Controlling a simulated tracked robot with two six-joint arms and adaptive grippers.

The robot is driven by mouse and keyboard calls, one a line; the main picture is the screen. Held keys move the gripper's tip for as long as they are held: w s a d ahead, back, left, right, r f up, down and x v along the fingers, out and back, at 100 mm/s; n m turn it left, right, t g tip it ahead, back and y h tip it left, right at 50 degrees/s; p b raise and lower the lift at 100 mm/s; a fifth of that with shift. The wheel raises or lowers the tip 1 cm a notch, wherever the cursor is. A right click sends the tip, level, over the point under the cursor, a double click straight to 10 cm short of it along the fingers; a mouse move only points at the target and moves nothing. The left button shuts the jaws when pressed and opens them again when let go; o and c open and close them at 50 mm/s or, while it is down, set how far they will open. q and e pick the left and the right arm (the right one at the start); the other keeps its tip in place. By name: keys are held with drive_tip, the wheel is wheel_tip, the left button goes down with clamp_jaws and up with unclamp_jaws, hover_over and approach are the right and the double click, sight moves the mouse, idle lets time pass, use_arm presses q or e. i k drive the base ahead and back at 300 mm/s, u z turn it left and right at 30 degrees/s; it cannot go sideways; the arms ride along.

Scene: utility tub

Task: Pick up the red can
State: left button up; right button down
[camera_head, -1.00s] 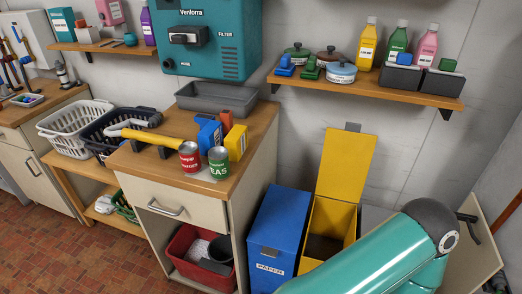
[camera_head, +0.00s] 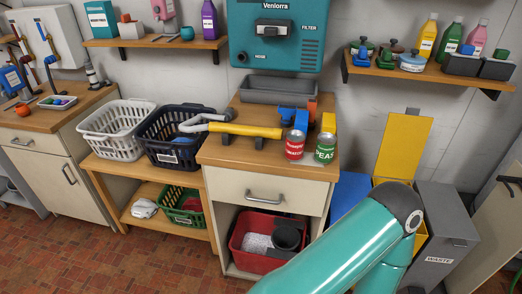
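The red can (camera_head: 295,145) stands upright near the front right of the wooden counter (camera_head: 222,152). A green can labelled PEAS (camera_head: 325,149) stands just to its right, with a small gap between them. A teal arm of mine comes up from the bottom of the view, in front of the bins and well below and right of the cans. Neither of my grippers shows in the view.
A yellow-handled tool (camera_head: 245,130) lies left of the red can. Blue (camera_head: 293,117) and yellow (camera_head: 329,122) items stand behind the cans. A grey tray (camera_head: 275,91) sits at the back. A white basket (camera_head: 113,127) and a dark basket (camera_head: 168,145) stand left of the counter.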

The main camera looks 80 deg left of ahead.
sight(295, 142)
drive_tip(key=u, duration=0.1)
drive_tip(key=k, duration=0.4)
drive_tip(key=z, duration=1.3)
drive_tip(key=i, duration=0.1)
drive_tip(key=u, duration=3.15)
drive_tip(key=i, duration=1)
drive_tip(key=z, duration=0.25)
